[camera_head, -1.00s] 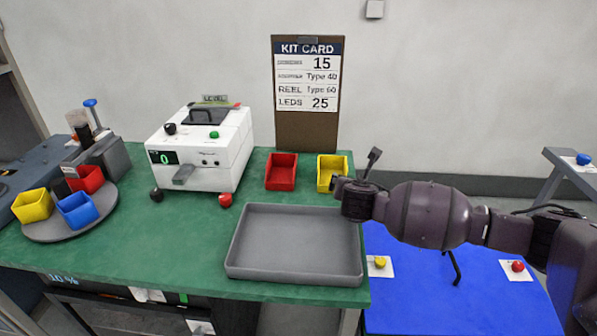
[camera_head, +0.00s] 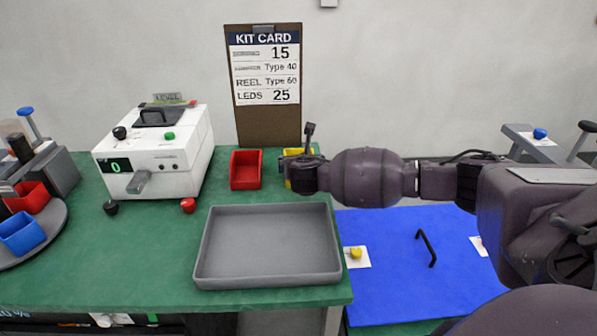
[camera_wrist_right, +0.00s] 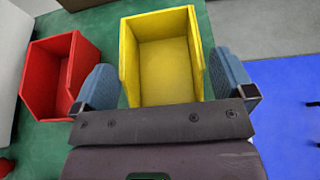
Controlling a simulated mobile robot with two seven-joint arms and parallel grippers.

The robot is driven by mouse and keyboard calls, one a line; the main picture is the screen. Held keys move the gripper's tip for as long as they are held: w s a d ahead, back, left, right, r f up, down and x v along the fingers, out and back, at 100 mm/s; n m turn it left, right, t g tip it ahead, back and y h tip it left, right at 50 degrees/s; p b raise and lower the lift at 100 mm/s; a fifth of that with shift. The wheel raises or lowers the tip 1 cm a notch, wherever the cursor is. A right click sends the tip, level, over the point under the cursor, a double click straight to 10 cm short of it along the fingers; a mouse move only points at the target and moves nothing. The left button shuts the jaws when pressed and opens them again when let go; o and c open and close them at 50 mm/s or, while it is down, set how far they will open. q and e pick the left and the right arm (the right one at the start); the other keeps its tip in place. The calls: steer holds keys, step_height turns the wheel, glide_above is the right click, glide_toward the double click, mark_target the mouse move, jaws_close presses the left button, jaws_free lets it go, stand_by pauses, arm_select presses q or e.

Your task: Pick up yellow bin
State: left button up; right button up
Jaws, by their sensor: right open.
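The yellow bin (camera_wrist_right: 166,70) is an open-topped box on the green table, seen from above in the right wrist view. In the head view only a sliver of the yellow bin (camera_head: 292,153) shows; my right gripper hides the rest. My right gripper (camera_wrist_right: 164,86) is open, with one blue-grey finger on either side of the bin. Contact between the fingers and the bin walls cannot be made out. In the head view my right gripper (camera_head: 292,171) is over the bin, its arm reaching in from the right. My left gripper is not in view.
A red bin (camera_head: 245,170) stands just left of the yellow one. A grey tray (camera_head: 268,281) lies in front. A white tester (camera_head: 150,155) stands at the left, and the kit card board (camera_head: 266,125) behind. A blue mat (camera_head: 400,290) lies at the right.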

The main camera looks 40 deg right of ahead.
steer(key=shift+w+d+f+b, duration=0.2)
steer(key=shift+w+d+f, duration=0.1)
steer(key=shift+w+f, duration=0.25)
steer(key=shift+w+d+f+b, duration=0.15)
steer(key=shift+w+d+f, duration=0.1)
steer(key=shift+w+f, duration=0.2)
steer(key=shift+w+d, duration=0.25)
steer(key=shift+w, duration=0.15)
steer(key=shift+r, duration=0.1)
steer(key=c, duration=0.7)
steer(key=shift+o, duration=0.2)
